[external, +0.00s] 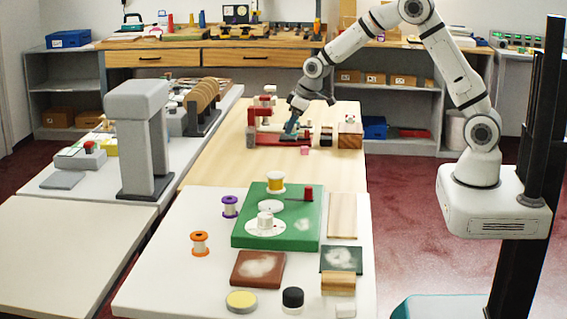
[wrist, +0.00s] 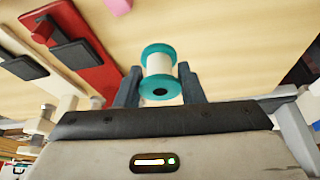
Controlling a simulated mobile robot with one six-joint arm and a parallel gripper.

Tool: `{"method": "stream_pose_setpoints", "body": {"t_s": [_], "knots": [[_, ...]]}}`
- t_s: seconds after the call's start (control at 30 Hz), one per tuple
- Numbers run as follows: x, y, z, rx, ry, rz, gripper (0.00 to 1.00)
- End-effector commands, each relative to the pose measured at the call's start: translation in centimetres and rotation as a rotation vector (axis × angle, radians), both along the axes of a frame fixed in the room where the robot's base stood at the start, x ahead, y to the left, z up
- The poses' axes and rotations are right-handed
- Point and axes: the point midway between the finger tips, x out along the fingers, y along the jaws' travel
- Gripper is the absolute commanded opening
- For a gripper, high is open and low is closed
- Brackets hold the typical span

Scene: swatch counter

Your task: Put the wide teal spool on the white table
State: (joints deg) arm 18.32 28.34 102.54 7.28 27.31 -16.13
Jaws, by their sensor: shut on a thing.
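The teal spool (wrist: 159,72), with wide teal flanges and a pale middle, is between the two fingers of my gripper (wrist: 158,84) in the wrist view. My gripper is shut on it. In the external view my gripper (external: 292,127) is over the far part of the pale wooden table, beside a red fixture; the spool is too small there to make out clearly. The white table (external: 165,275) stands in the foreground, well away from my gripper.
The white table holds a green board (external: 305,242), a purple spool (external: 230,207), an orange spool (external: 200,244), a yellow spool (external: 275,182) and several swatches. Its left front is bare. The red fixture (external: 280,139) is near my gripper. A grey arch (external: 140,140) stands left.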

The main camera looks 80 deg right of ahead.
Motion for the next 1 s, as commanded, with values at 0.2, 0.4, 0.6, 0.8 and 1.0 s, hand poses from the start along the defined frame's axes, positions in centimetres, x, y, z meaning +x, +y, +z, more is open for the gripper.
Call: {"method": "stream_pose_setpoints", "body": {"t_s": [0.2, 0.4, 0.6, 0.8, 1.0], "knots": [[0.8, -3.8, 1.2, 0.007, -0.006, -0.015, 0.10], [0.8, -4.2, -1.5, 0.011, -0.001, -0.015, 0.10], [0.8, -4.1, -4.3, 0.010, -0.005, -0.014, 0.10], [0.7, -4.1, -6.1, 0.010, -0.003, -0.015, 0.10], [0.8, -4.1, -8.4, 0.010, -0.005, -0.015, 0.10]]}}
